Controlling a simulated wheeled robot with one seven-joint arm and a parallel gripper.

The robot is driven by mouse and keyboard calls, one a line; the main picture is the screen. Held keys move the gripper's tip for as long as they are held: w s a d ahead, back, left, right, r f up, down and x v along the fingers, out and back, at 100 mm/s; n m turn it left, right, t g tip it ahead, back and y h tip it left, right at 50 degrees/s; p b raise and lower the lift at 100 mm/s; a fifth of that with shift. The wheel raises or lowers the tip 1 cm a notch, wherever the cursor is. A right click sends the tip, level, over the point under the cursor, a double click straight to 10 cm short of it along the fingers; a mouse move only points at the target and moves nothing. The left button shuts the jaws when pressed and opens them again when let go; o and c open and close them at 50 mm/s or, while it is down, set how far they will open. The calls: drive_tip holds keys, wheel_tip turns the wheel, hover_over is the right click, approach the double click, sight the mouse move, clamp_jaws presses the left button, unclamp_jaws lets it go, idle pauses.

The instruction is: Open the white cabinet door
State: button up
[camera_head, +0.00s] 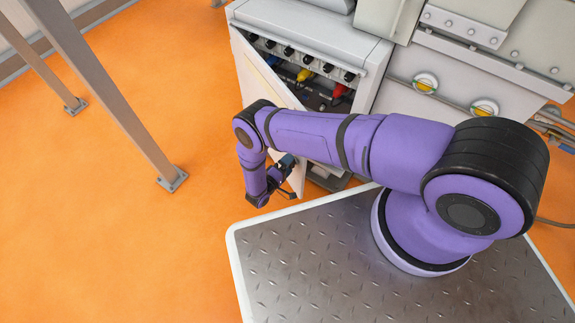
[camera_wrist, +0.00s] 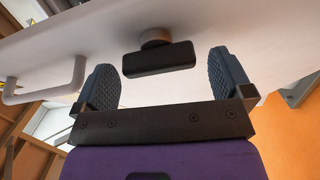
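The white cabinet (camera_head: 310,32) stands at the top middle of the head view. Its white door (camera_head: 252,78) is ajar, swung out to the left, and dark connectors with yellow and red parts show inside. My arm hides the lower part of the door. My gripper (camera_head: 283,168) is by the door's lower part, partly hidden by my arm. In the wrist view the door's white surface (camera_wrist: 225,22) fills the top. A black latch handle (camera_wrist: 158,60) on a round base lies between the two fingers of my gripper (camera_wrist: 164,72). The fingers are apart, with gaps on both sides of the handle.
A white bar handle (camera_wrist: 50,85) sits on the white surface at the left of the wrist view. Grey metal posts (camera_head: 110,95) stand on the orange floor (camera_head: 120,240) at left. The floor between the posts and the door is clear. Grey panels (camera_head: 450,60) stand at right.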

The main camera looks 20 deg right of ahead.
drive_tip(key=v, duration=1)
drive_tip(key=shift+s+a, duration=0.15)
drive_tip(key=shift+a, duration=0.2)
